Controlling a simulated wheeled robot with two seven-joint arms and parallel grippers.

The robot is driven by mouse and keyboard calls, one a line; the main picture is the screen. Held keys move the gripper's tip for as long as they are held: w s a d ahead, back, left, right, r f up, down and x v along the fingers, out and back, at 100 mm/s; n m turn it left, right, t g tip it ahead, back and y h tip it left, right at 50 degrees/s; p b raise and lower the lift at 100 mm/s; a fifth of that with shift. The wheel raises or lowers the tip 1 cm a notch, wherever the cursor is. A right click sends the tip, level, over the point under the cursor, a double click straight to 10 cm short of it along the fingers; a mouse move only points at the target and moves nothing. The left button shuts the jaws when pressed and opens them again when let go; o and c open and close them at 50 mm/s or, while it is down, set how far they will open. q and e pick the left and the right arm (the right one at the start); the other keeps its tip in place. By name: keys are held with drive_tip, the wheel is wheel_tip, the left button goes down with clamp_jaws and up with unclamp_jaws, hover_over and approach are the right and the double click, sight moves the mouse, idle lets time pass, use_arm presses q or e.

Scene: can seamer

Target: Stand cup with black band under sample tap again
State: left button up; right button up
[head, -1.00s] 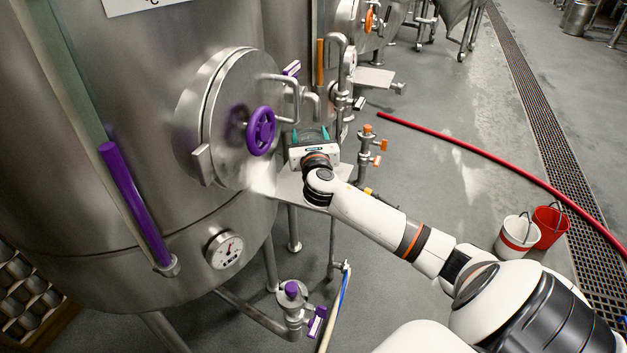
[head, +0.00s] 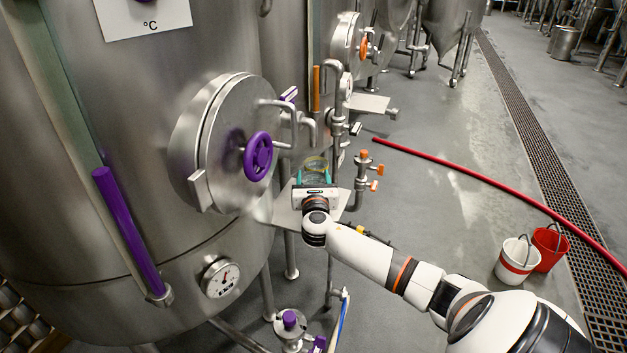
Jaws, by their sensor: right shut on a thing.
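My right gripper (head: 315,181) is over the grey metal shelf (head: 284,214) beside the tank's round hatch. Its teal fingers are shut on a clear cup (head: 315,165) with a yellowish rim. The cup looks upright. My gripper hides its lower part, and no black band shows. I cannot tell whether the cup touches the shelf. My left gripper is out of view.
The hatch with its purple wheel (head: 258,156) is close on the left. A standing pipe (head: 338,125) and an orange-handled valve post (head: 362,172) are on the right. A red hose (head: 460,172) and two buckets (head: 516,259) are on the floor.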

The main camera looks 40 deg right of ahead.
drive_tip(key=shift+f, duration=0.1)
drive_tip(key=o, duration=1.1)
drive_tip(key=shift+c, duration=0.2)
drive_tip(key=v, duration=1.2)
